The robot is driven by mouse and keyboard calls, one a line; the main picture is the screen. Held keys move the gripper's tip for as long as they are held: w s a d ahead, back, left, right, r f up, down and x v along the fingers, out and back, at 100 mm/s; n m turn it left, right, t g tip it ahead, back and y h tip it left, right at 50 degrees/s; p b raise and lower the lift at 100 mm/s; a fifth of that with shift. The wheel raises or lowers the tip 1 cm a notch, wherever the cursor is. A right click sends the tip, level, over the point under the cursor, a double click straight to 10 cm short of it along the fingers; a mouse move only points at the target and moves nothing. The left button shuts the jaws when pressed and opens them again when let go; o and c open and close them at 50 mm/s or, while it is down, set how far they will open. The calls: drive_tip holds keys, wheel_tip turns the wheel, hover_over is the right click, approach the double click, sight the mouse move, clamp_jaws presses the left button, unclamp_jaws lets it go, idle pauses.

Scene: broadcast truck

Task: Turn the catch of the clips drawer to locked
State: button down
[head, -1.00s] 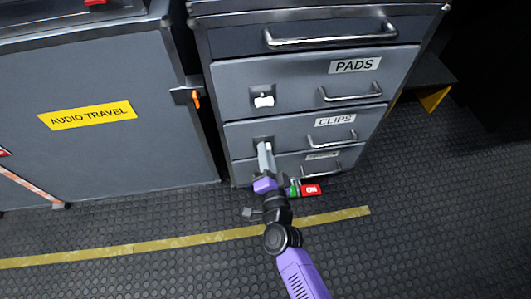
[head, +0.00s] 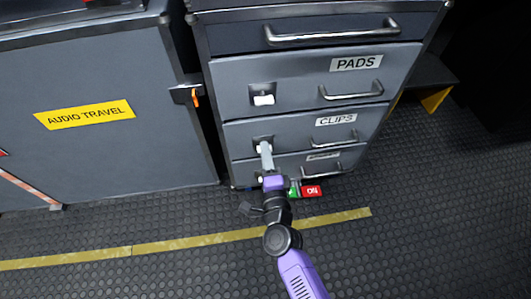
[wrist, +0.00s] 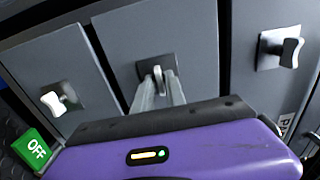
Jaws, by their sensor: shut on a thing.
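The clips drawer (head: 228,136) is the grey front labelled CLIPS, below the PADS drawer, and looks flush with its neighbours. Its catch (wrist: 158,76) is a small pale knob on a dark square plate (wrist: 172,62), in the middle of the wrist view. My gripper (wrist: 158,86) is shut on this catch, one finger on each side of it. In the head view, my gripper (head: 264,147) reaches up to the plate and hides most of the catch. The fingers cover much of the knob, so I cannot tell its setting.
The PADS catch (head: 263,100) and the lowest drawer's catch (wrist: 55,102) are pale knobs on either side. Bar handles stick out at the right. The AUDIO TRAVEL case (head: 120,150) stands left. Floor in front is open.

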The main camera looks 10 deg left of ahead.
idle(0.4)
drive_tip(key=c, duration=1.6)
unclamp_jaws()
drive_tip(key=shift+o, duration=0.2)
drive_tip(key=p+v, duration=0.1)
drive_tip(key=v, duration=0.6)
drive_tip(key=shift+s+p, duration=0.3)
drive_tip(key=shift+s, duration=0.1)
drive_tip(key=shift+d, duration=0.1)
